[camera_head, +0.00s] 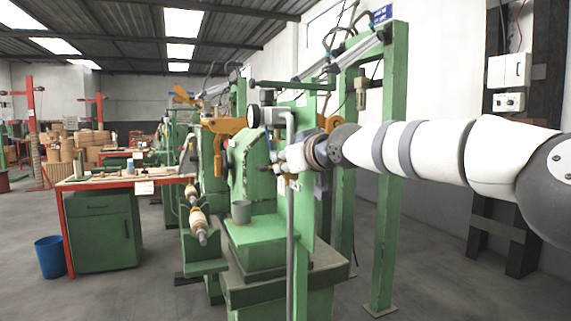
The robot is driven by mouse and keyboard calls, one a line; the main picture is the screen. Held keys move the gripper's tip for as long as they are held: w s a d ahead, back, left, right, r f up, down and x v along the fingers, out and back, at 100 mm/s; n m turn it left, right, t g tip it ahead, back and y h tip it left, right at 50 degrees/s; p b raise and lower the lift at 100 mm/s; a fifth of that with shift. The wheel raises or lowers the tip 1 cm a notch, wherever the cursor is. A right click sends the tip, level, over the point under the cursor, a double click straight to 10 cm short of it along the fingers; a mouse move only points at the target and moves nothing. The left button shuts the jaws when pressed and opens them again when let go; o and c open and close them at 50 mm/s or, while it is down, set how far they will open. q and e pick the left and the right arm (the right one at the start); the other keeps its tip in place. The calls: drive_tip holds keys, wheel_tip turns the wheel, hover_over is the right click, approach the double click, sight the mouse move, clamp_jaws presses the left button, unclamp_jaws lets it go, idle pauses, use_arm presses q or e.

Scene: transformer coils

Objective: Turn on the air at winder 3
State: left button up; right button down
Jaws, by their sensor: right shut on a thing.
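The green winder (250,240) stands in the middle of the view, with a green post and a grey pipe (290,240) at its front. My right arm comes in from the right. My right gripper (283,158) is at this post and pipe, shut on a small part there that appears to be the air valve handle. The gripper mostly hides the handle, so I cannot tell its angle. A small white tag (294,185) hangs just below the gripper. A round gauge (253,116) sits above and left of it. My left gripper is not in view.
A green frame post (387,215) stands behind my right arm. A red-edged workbench (110,182) with a green cabinet is at the left, beside a blue bin (50,257). The floor at front right is clear.

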idle(0.3)
drive_tip(key=c, duration=1.5)
unclamp_jaws()
drive_tip(key=shift+c, duration=0.2)
